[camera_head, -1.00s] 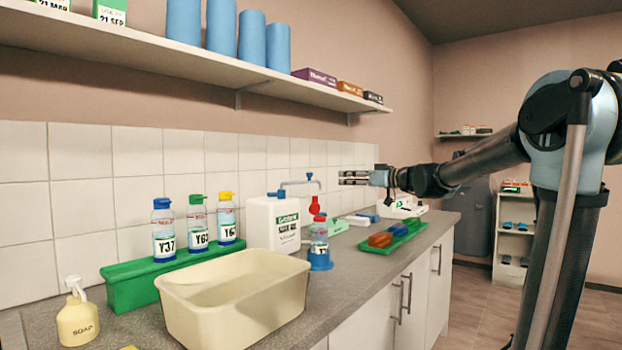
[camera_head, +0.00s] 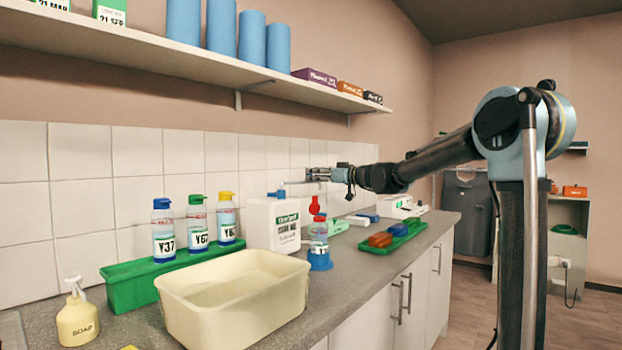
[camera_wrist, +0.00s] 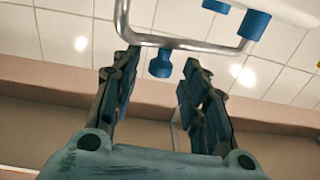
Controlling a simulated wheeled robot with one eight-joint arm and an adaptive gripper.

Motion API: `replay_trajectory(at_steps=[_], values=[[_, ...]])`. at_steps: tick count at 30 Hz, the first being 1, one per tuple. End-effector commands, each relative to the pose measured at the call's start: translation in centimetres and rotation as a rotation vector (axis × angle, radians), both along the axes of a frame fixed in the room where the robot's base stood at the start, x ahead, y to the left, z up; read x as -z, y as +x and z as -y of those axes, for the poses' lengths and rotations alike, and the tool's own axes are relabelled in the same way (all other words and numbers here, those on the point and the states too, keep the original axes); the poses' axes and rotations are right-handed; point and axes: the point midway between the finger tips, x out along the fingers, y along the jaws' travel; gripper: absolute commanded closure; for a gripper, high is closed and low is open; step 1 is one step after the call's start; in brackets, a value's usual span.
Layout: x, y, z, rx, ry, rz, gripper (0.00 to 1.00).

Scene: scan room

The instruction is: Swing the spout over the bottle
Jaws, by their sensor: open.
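The spout (camera_head: 292,183) is a thin metal pipe above the white canister (camera_head: 277,222), partly hidden by my gripper. In the wrist view the spout (camera_wrist: 192,43) is a bent silver pipe with a blue collar at one end and a blue knob (camera_wrist: 160,63) on it. A clear bottle (camera_head: 319,232) with a red top stands in a blue holder (camera_head: 320,260) beside the canister. My gripper (camera_head: 312,175) is open at the spout. In the wrist view its fingers (camera_wrist: 161,65) stand on either side of the blue knob; contact cannot be told.
A cream basin (camera_head: 235,298) stands in front of the canister. A green rack (camera_head: 135,284) with several labelled bottles is at the left, with a soap dispenser (camera_head: 77,315) nearby. A green tray (camera_head: 393,236) lies to the right. A shelf (camera_head: 190,62) runs above.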

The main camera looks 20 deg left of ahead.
Motion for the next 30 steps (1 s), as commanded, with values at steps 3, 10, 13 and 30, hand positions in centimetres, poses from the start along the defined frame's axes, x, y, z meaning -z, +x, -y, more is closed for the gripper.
replay_trajectory(at_steps=[3,10,13,30], values=[[0.0,0.6,-1.6,-0.001,0.0,0.0,0.59],[0.0,1.1,-3.0,0.0,0.0,0.0,0.59],[0.0,1.2,-3.2,0.001,0.0,0.0,0.59],[0.0,1.2,-3.2,0.001,0.0,0.0,1.0]])
